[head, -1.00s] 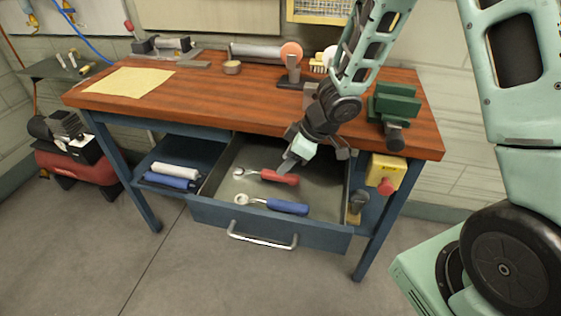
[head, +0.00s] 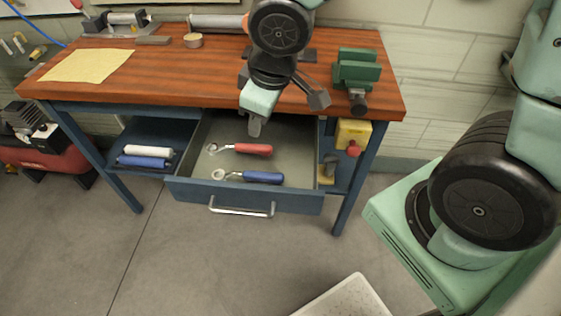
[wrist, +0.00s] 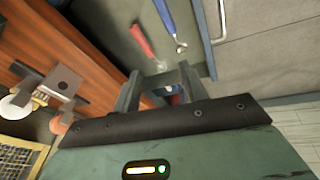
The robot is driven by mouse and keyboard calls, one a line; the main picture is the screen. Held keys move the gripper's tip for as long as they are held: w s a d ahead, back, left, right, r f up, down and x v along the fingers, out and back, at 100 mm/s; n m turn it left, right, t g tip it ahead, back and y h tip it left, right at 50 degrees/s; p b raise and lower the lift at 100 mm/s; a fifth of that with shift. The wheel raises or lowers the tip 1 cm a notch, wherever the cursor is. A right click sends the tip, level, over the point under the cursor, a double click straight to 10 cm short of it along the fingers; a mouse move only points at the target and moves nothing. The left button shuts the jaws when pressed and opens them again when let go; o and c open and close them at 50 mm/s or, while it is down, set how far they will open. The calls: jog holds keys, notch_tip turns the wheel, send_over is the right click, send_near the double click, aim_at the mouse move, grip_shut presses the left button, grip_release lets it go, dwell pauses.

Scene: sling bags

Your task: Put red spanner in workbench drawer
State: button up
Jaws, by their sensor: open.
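The red spanner (head: 246,148) lies in the open workbench drawer (head: 308,146), with its metal head to the left. It also shows in the wrist view (wrist: 144,42). A blue spanner (head: 250,176) lies in front of it in the same drawer and shows in the wrist view (wrist: 166,16). My gripper (head: 256,126) is above the back right of the drawer, apart from the red spanner. In the wrist view my gripper (wrist: 160,76) has its fingers spread, with no tool held between them.
A green vise (head: 356,72) stands on the bench's right end. A yellow box with a red button (head: 352,134) is right of the drawer. Rolls (head: 146,156) lie on the left shelf. A pale perforated container (head: 345,300) is on the floor in front.

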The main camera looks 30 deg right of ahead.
jog(key=s+a+r+g, duration=0.1)
jog(key=s+a, duration=0.1)
jog(key=s, duration=0.5)
jog(key=s+a+r+g, duration=0.2)
jog(key=s, duration=0.6)
jog(key=shift+a+m+g, duration=0.2)
jog(key=shift+m+g, duration=0.1)
jog(key=shift+r, duration=0.1)
